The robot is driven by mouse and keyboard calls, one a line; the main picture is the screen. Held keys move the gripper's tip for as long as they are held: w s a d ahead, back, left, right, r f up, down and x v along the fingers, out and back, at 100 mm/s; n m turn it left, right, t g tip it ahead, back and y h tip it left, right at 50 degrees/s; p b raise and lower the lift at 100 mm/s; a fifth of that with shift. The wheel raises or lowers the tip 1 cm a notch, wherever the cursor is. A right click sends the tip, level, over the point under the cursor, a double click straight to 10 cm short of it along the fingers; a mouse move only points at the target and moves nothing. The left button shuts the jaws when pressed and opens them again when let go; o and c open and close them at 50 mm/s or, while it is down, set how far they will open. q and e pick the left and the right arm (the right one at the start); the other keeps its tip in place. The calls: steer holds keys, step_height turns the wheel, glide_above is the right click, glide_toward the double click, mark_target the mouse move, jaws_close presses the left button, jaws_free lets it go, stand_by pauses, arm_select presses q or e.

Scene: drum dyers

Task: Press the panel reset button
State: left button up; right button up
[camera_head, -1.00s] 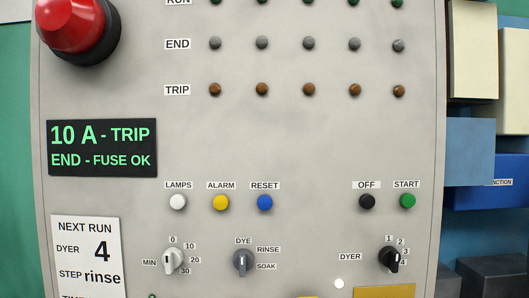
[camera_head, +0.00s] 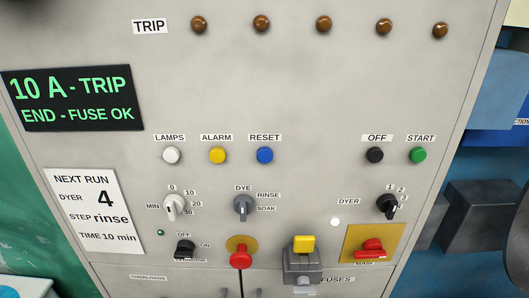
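The blue reset button (camera_head: 265,155) sits on the grey control panel (camera_head: 300,90), under a RESET label (camera_head: 265,138). It is the right one of three buttons in a row, with the yellow alarm button (camera_head: 217,155) and the white lamps button (camera_head: 171,155) to its left. Nothing covers it. Neither of my grippers is in this view.
A black OFF button (camera_head: 375,155) and green START button (camera_head: 418,155) are further right.

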arm_select(q)
steer(key=shift+w, duration=0.1)
jaws_close()
stand_by(1.2)
